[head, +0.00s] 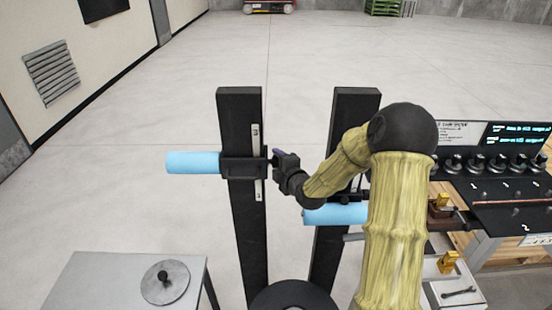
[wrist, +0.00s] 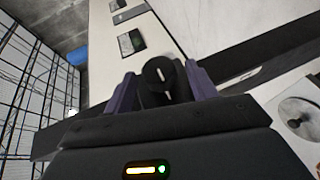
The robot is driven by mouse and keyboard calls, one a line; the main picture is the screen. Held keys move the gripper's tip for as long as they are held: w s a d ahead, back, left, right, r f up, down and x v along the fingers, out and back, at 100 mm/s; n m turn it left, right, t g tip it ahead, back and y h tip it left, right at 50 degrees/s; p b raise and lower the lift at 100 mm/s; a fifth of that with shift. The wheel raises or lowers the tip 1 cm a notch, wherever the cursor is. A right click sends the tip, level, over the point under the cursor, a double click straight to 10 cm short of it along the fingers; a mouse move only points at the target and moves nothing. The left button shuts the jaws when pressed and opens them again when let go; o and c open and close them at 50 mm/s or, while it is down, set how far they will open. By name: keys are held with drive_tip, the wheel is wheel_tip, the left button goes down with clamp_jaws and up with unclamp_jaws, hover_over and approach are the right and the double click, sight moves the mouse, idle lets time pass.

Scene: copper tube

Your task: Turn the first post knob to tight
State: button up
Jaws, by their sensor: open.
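The left black post (head: 240,215) carries a dark clamp (head: 240,170) with a light blue tube section (head: 193,163) sticking out to its left. My gripper (head: 277,158) is at the right side of this clamp, in front of the post's right edge. In the wrist view a round black knob (wrist: 160,71) with a short pale mark, nearly upright and slightly tilted, lies between the two purple fingers of my open gripper (wrist: 161,90). I cannot tell whether either finger touches it. In the head view the knob is largely hidden by my gripper.
A right black post (head: 355,110) holds another blue tube (head: 335,213), partly behind my arm. A grey table (head: 100,285) with a round metal disc (head: 165,282) stands at the lower left. A bench with several knobs and a display (head: 515,134) is at right.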

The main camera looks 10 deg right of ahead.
drive_tip(key=shift+x, duration=0.9)
drive_tip(key=shift+c, duration=0.3)
drive_tip(key=c, duration=0.9)
drive_tip(key=shift+c, duration=0.2)
